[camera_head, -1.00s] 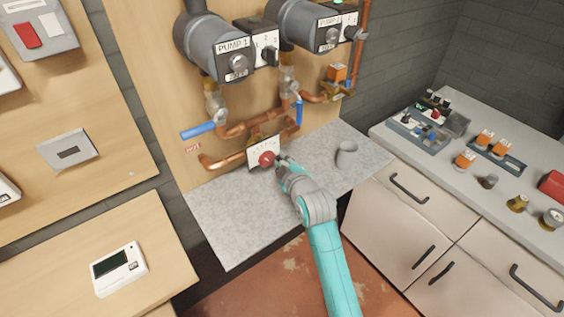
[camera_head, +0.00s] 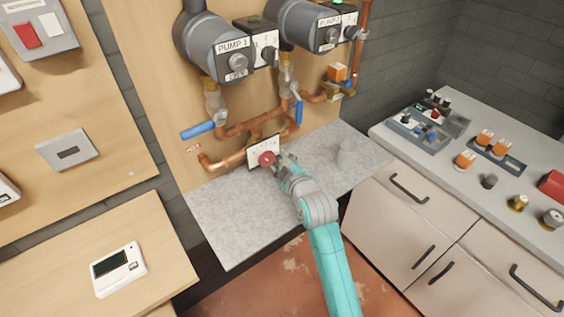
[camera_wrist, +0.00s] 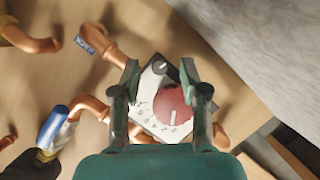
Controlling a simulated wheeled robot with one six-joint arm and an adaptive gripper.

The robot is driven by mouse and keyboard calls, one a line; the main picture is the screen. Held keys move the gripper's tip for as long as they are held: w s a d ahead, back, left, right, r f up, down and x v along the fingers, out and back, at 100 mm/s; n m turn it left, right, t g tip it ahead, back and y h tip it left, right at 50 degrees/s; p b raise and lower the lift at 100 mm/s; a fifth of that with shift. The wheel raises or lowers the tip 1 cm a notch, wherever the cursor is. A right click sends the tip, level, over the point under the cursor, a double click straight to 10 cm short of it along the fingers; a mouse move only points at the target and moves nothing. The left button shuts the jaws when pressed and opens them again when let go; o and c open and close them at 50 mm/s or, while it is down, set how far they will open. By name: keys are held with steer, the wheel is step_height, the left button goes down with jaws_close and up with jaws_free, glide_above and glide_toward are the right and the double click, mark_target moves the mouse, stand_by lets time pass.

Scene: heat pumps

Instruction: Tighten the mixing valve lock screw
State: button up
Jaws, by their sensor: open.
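The mixing valve has a white scale plate (camera_head: 257,150) with a red round knob (camera_head: 266,159), low on the wooden panel's pipework. In the wrist view the red knob (camera_wrist: 172,104) sits on the marked plate (camera_wrist: 150,88), between my fingers and beyond them. A small dark round screw head with a pale slot, which looks like the lock screw (camera_wrist: 160,66), shows at the plate's upper edge, between my fingertips. My gripper (camera_wrist: 160,76) is open and empty, facing the plate. In the head view my gripper (camera_head: 284,160) is just right of the knob. I cannot tell whether the fingers touch anything.
Copper pipes (camera_head: 222,160) and blue valve handles (camera_head: 198,131) surround the valve. Pump 1 (camera_head: 218,52) and a second pump hang above. A counter at right holds trays and loose parts.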

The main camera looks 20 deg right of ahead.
steer(key=v, duration=1.1)
steer(key=shift+s, duration=0.15)
